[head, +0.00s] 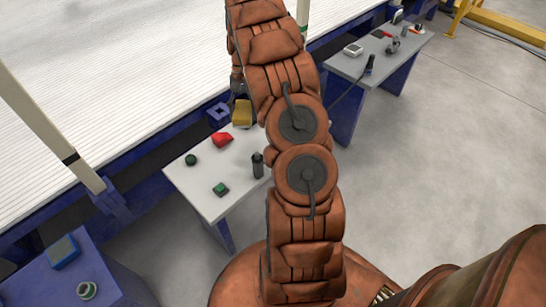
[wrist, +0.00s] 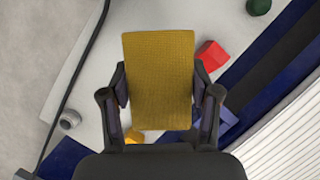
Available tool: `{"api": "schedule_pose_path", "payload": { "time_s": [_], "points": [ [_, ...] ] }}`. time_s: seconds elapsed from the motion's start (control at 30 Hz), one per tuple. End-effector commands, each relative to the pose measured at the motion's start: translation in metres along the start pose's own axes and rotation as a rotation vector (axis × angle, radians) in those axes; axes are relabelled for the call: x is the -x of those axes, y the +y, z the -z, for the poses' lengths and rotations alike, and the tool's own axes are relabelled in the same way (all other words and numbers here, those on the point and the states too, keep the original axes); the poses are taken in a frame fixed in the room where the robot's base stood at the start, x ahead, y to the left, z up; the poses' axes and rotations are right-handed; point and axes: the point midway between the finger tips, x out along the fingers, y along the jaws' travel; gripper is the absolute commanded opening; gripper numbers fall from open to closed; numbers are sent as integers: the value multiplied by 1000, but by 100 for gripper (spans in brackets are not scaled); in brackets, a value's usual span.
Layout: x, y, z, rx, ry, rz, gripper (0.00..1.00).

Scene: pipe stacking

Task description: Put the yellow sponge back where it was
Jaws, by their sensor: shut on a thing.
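The yellow sponge (wrist: 158,75) is held between the two fingers of my gripper (wrist: 160,100) in the wrist view. The fingers press on its left and right sides. In the head view the sponge (head: 242,112) shows left of my arm, above the far part of the small white table (head: 205,185). My gripper (head: 238,88) is partly hidden there behind my arm. The wrist view looks past the sponge onto the table top, and the sponge hides part of it. I cannot tell the exact height of the sponge above the table.
A blue square piece (head: 219,114) is by the far edge. A small yellow object (wrist: 134,137) lies below the sponge in the wrist view.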

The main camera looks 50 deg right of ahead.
Motion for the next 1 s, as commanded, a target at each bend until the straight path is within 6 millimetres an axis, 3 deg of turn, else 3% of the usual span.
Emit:
{"api": "schedule_pose_path", "payload": {
  "time_s": [0.03, 0.3, 0.6, 0.83, 1.0],
  "points": [
    [-13, 18, 14, -50, 2, 21, 29],
    [-27, 112, 52, -310, 2, 119, 29],
    [-48, 212, 68, -571, -8, 217, 29],
    [-53, 248, 67, -664, -13, 250, 29],
    [-57, 235, 63, -673, -15, 253, 29]
  ]
}}
